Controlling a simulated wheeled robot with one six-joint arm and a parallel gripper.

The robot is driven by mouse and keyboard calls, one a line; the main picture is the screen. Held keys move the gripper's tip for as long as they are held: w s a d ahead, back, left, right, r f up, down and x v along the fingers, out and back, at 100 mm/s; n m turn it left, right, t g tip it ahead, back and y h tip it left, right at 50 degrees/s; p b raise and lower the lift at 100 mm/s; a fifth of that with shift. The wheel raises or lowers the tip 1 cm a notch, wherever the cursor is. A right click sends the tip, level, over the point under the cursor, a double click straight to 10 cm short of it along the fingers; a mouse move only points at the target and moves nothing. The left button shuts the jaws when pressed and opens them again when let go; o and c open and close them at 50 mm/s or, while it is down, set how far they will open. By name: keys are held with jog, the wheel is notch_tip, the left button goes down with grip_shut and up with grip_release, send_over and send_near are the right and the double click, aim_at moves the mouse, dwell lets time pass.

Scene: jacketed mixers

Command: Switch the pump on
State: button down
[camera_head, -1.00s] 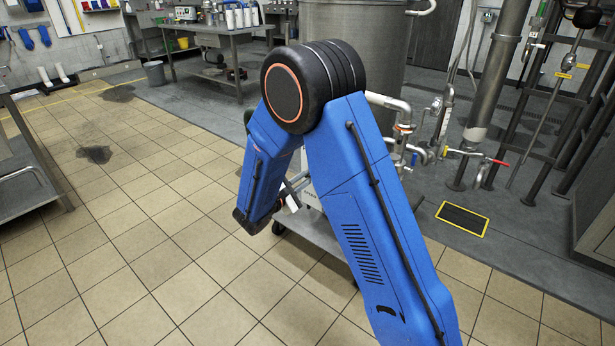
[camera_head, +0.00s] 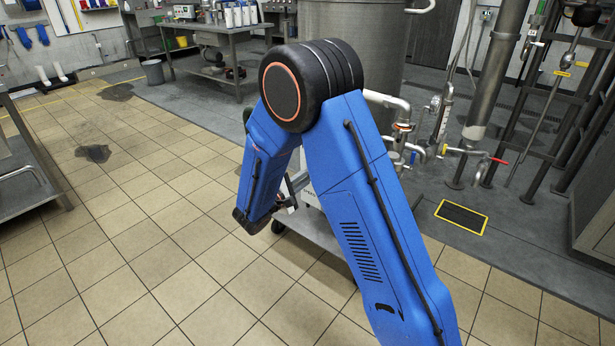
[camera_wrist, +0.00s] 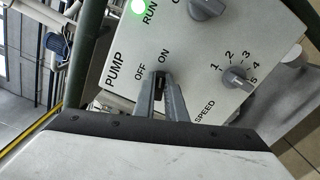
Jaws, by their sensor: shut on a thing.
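The light grey pump panel (camera_wrist: 125,55) fills the upper middle of the wrist view, with PUMP, OFF and ON printed on it. My gripper (camera_wrist: 160,86) is shut on the small dark pump switch (camera_wrist: 159,84) below the OFF and ON marks. The fingers cover most of the switch, so its exact setting is hard to tell. A green RUN lamp (camera_wrist: 138,6) at the panel's top edge is lit. In the head view my arm hides most of the gripper and the panel.
A speed knob (camera_wrist: 237,78) with marks 1 to 5 sits right of the switch, and another grey knob (camera_wrist: 206,8) above it. In the head view, a cart (camera_head: 318,232) stands behind my arm, near pipes and valves (camera_head: 420,150).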

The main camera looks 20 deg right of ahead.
jog(key=c, duration=1.8)
grip_release()
jog(key=shift+s+a, duration=0.1)
jog(key=v, duration=1.7)
jog(key=shift+a, duration=0.1)
